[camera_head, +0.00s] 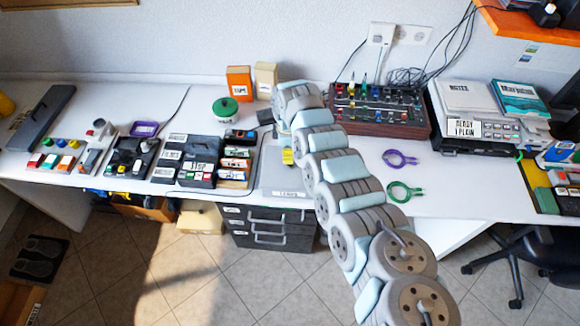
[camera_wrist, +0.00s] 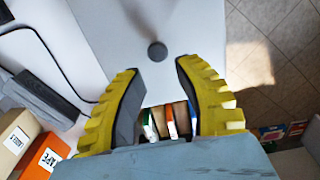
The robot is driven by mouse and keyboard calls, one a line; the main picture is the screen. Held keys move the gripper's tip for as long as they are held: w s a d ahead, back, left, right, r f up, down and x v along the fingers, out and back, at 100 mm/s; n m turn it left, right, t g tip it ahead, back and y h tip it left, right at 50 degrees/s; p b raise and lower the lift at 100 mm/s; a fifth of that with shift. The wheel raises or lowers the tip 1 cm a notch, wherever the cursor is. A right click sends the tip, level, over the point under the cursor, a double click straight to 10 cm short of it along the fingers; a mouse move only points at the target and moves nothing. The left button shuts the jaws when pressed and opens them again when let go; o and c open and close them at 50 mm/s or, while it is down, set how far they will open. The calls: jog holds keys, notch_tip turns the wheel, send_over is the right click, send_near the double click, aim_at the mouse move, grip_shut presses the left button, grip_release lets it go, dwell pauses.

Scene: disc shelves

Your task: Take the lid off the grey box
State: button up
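The grey box (camera_head: 270,178) stands on the worktop near the middle of the head view, with a white label on its front edge. My arm hides much of it. In the wrist view its pale grey lid (camera_wrist: 105,35) fills the upper middle, with a small dark round knob (camera_wrist: 157,51) on top. My gripper (camera_wrist: 157,72) has two yellow ribbed fingers, spread apart and empty. The knob appears between and just beyond the fingertips, with no finger touching it. In the head view only a bit of yellow of my gripper (camera_head: 288,157) shows over the box.
An organiser with coloured labelled items (camera_head: 236,152) stands close left of the box. Behind are an orange box (camera_head: 239,83), a beige box (camera_head: 265,78) and a green-lidded pot (camera_head: 225,108). A control panel (camera_head: 376,109) stands right. The front worktop edge is close.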

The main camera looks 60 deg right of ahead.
jog(key=shift+s+d+f+b, duration=0.1)
jog(key=shift+f+b, duration=0.45)
jog(key=shift+f, duration=1)
jog(key=shift+s+d+f+b, duration=0.1)
jog(key=shift+f+b, duration=0.4)
jog(key=shift+f, duration=1.05)
grip_shut()
